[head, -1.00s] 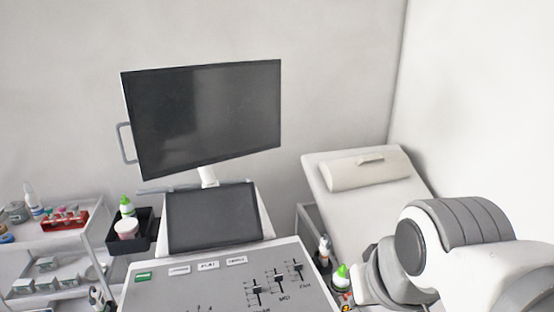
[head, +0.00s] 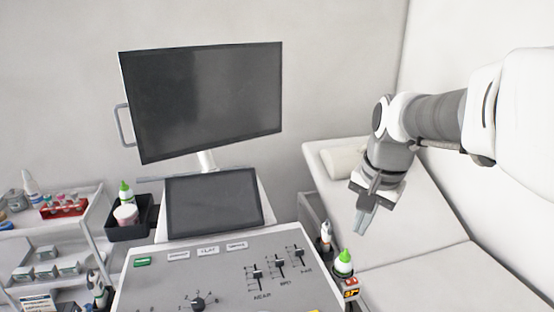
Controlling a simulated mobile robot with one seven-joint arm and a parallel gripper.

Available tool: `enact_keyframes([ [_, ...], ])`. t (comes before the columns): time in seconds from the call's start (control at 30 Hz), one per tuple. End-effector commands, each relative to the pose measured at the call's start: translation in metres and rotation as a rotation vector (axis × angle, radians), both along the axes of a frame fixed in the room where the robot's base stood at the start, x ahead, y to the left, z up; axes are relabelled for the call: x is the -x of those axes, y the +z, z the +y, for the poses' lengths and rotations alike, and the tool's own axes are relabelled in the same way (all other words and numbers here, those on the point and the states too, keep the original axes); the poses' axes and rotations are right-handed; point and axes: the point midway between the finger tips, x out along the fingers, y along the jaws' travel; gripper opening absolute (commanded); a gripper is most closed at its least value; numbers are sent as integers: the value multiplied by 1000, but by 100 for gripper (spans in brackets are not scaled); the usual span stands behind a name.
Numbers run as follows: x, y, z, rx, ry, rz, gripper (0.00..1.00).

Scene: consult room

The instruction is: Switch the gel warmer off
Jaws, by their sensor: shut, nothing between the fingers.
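The gel warmer (head: 350,293) is a small dark unit at the right side of the ultrasound console, low in the head view. Its front has a lit orange-yellow readout that seems to read 37, with a small red part just above it. A bottle with a green cap (head: 344,258) stands in it. My gripper (head: 364,225) is shut and empty, pointing down above and slightly right of the bottle, apart from it in the picture. The lower part of the warmer is cut off near the frame's bottom, and the switch's position is too small to tell.
The console panel (head: 220,275) has sliders, a knob and labelled keys. A large monitor (head: 205,100) and a smaller screen (head: 213,203) stand behind it. A probe (head: 326,232) sits left of the bottle. An exam couch (head: 420,250) is behind my gripper; a stocked cart stands left.

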Motion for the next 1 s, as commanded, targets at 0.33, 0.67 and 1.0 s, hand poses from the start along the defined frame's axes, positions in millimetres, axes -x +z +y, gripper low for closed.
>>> enact_keyframes([
  [0.33, -56, -50, -31, -44, -260, 101, 0],
  [0.67, -101, -108, -61, -58, -496, 186, 0],
  [1.0, -122, -146, -79, -54, -639, 233, 0],
])
